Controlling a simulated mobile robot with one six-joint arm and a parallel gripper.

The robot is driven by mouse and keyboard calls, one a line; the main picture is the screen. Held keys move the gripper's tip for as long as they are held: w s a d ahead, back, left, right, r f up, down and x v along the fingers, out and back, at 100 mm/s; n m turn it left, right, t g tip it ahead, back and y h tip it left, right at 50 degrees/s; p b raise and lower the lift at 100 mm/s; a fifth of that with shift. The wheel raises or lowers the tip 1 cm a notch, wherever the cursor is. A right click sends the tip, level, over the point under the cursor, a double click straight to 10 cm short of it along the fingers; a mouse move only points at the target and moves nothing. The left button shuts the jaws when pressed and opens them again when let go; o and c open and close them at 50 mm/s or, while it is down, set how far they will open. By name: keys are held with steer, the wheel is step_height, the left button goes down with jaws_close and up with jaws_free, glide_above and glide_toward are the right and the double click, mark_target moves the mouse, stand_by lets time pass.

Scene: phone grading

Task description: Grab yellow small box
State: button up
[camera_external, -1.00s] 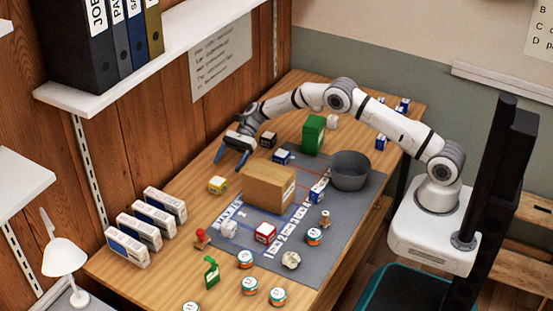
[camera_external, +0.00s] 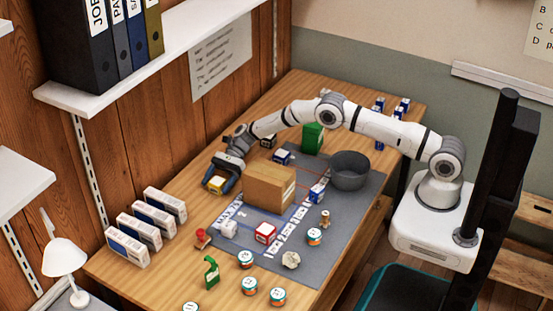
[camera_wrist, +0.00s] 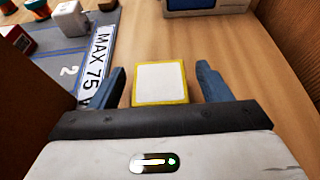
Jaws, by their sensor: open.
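The small yellow box (camera_wrist: 160,84) has a white top and sits on the wooden table. In the wrist view it lies between the two blue fingers of my gripper (camera_wrist: 162,88), with a gap on each side. My gripper is open and not touching it on either side that I can see. In the external view my gripper (camera_external: 217,184) is low over the left part of the table, and the yellow box (camera_external: 215,183) shows partly between the fingers.
A large brown cardboard box (camera_external: 268,188) stands close to the right of my gripper on the grey mat (camera_external: 300,240). Several white-and-blue boxes (camera_external: 145,225) line the table's left edge. A dark bowl (camera_external: 350,170) is farther right. Bare wood lies around the yellow box.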

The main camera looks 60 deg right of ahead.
steer(key=shift+c, duration=0.4)
steer(key=c, duration=1)
